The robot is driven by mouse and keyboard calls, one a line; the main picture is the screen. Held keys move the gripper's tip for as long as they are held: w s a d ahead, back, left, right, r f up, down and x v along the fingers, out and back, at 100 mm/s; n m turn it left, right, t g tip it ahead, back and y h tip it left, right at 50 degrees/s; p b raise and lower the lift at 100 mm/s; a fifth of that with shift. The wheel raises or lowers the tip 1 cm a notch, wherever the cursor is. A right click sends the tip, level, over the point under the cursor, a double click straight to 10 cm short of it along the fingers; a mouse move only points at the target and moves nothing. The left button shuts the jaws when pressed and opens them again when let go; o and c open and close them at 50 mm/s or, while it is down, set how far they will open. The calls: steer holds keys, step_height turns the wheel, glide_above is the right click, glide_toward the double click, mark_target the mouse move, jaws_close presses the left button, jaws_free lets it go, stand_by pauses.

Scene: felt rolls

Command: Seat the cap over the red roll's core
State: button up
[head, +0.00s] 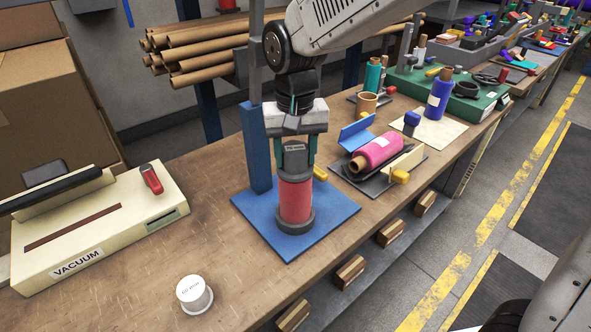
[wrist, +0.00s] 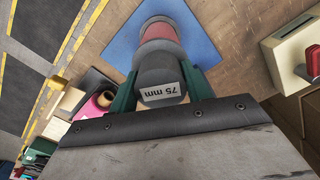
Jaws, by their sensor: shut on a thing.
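The red roll (head: 294,202) stands upright in a dark round base on a blue board (head: 258,212). A dark grey cap (head: 294,152), labelled 75 mm, is between the fingers of my gripper (head: 297,165), directly above the roll. In the wrist view, my gripper (wrist: 161,86) is shut on the cap (wrist: 158,72), and the red roll (wrist: 162,47) shows just beyond it. The cap hides the roll's top and core, so I cannot tell whether it rests on the roll or sits slightly above it.
A white cap (head: 194,293) lies on the bench at the front. The cream vacuum box (head: 95,228) is at left. A blue upright post (head: 256,148) stands close behind the roll. A pink roll (head: 376,151) lies on a dark mat at right. The front bench is mostly clear.

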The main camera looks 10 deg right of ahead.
mark_target(295, 149)
steer(key=shift+f, duration=0.1)
steer(key=o, duration=1.2)
step_height(295, 149, up, 8)
steer(key=shift+f, duration=0.1)
